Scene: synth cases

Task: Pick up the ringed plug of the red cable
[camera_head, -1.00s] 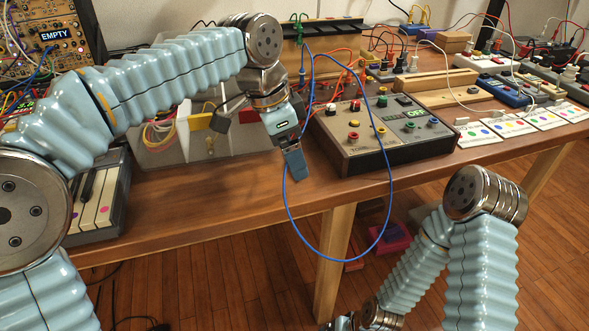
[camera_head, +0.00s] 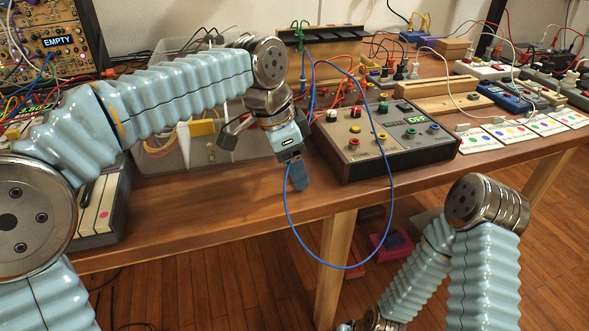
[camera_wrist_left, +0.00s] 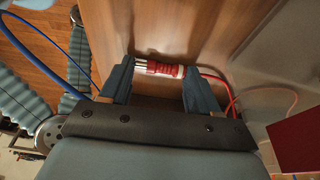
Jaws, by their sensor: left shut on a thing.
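The red plug (camera_wrist_left: 160,69) shows in the left wrist view, with a pale band at its right and a bare metal tip at its left. Its red cable (camera_wrist_left: 216,79) runs off to the right. My left gripper (camera_wrist_left: 160,82) is shut on the plug, one finger at each end of it, above the brown tabletop. In the head view my left gripper (camera_head: 298,176) is near the table's front edge, left of the beige control box; the plug is hidden there. My right arm shows at the lower right, but its gripper is not clearly in view.
A blue cable (camera_head: 392,205) hangs in a wide loop past my left gripper and over the table edge. The beige control box (camera_head: 385,135) stands close on the right. A translucent bin (camera_head: 165,150) stands behind left. Bare tabletop (camera_head: 220,205) lies in front.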

